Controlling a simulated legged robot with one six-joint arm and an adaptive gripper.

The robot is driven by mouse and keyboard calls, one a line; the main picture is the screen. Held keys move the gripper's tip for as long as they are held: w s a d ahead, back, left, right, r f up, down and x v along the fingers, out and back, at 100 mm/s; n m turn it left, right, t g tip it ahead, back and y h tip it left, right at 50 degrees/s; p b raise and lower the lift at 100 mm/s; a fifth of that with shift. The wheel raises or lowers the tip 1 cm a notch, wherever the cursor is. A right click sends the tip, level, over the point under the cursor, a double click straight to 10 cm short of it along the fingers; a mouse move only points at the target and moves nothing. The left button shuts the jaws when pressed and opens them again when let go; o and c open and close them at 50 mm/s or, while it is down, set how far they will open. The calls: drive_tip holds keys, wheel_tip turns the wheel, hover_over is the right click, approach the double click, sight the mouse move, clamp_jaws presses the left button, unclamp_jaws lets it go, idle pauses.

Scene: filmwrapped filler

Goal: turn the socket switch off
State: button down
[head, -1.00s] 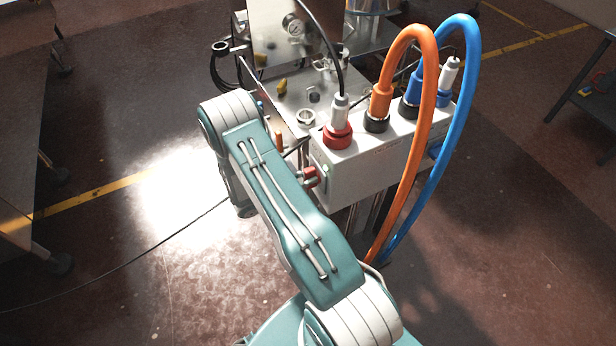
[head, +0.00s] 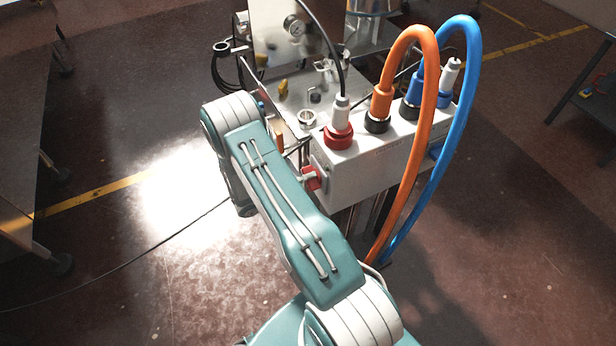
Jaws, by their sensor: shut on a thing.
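The socket box (head: 365,170) is a light grey block on the side of a metal machine. A red switch (head: 311,179) sits low on its left face, with a pale grey part showing against the red. On top of the box, a grey plug with a black cable stands in a red socket (head: 338,138). An orange plug (head: 381,101) and blue plugs (head: 413,93) stand farther right.
A thick orange hose (head: 424,140) and a blue hose (head: 459,130) loop down in front of the box. The machine's metal top (head: 300,92) holds small fittings. Tables stand at the left and right edges. Open floor lies to the left.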

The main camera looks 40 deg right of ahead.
drive_tip(key=n, duration=0.5)
drive_tip(key=shift+w+f+n, duration=0.2)
drive_tip(key=shift+w+n, duration=0.05)
drive_tip(key=shift+n, duration=0.05)
idle(0.4)
drive_tip(key=shift+c, duration=2.2)
unclamp_jaws()
drive_tip(key=shift+d, duration=0.1)
drive_tip(key=v, duration=1.2)
drive_tip(key=shift+s+f, duration=0.1)
drive_tip(key=shift+f, duration=0.05)
